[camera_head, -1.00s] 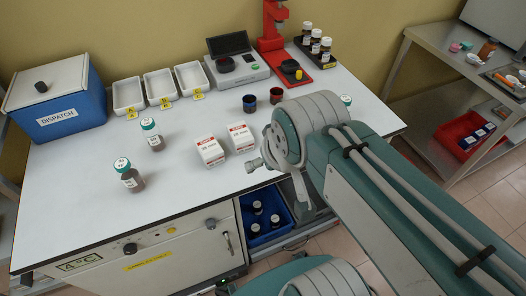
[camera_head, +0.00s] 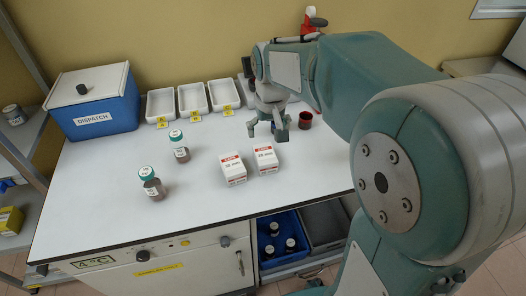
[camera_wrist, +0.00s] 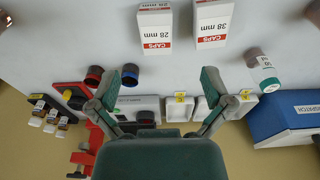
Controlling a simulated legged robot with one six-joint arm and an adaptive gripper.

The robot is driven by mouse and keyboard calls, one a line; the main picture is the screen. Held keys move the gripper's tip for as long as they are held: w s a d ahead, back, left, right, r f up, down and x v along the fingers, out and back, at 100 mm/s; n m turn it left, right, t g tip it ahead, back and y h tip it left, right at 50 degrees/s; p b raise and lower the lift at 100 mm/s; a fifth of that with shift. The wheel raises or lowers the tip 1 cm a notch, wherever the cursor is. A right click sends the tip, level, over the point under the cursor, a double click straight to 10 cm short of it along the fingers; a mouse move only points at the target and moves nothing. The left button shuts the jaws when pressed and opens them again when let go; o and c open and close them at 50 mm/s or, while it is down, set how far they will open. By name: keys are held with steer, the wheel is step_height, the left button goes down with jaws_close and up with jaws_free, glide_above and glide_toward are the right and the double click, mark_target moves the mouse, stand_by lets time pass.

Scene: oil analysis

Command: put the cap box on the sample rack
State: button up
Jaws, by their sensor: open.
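Two white-and-red cap boxes stand side by side on the white bench. The 38 mm box (camera_head: 232,169) is on the left and the 28 mm box (camera_head: 265,159) on the right. In the wrist view, the 28 mm box (camera_wrist: 155,27) and the 38 mm box (camera_wrist: 212,22) lie beyond the fingertips, near the top edge. My gripper (camera_head: 266,131) is open and empty, just behind the boxes and apart from them; its fingers also show in the wrist view (camera_wrist: 170,76). A black rack (camera_wrist: 52,104) with brown bottles, likely the sample rack, shows at the wrist view's left; my arm hides it in the head view.
A red-rimmed cup (camera_head: 305,120) stands right of the gripper; a blue-rimmed cup (camera_wrist: 130,76) is beside one finger. Two capped sample bottles (camera_head: 152,184) (camera_head: 181,149), white trays (camera_head: 193,98) and the blue dispatch box (camera_head: 102,112) are to the left. The front bench is clear.

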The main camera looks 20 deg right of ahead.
steer(key=g, duration=0.1)
glide_above(264, 151)
step_height(264, 151, down, 6)
steer(key=shift+a+f, duration=0.1)
steer(key=shift+f, duration=0.1)
step_height(264, 151, down, 11)
steer(key=shift+s+r, duration=0.1)
steer(key=shift+r, duration=0.05)
steer(key=c, duration=1)
steer(key=shift+c, duration=0.2)
steer(key=shift+r, duration=0.15)
steer(key=shift+r, duration=0.3)
step_height(264, 151, up, 2)
steer(key=shift+r, duration=0.1)
steer(key=s+r, duration=1)
steer(key=s, duration=0.4)
steer(key=shift+a, duration=0.2)
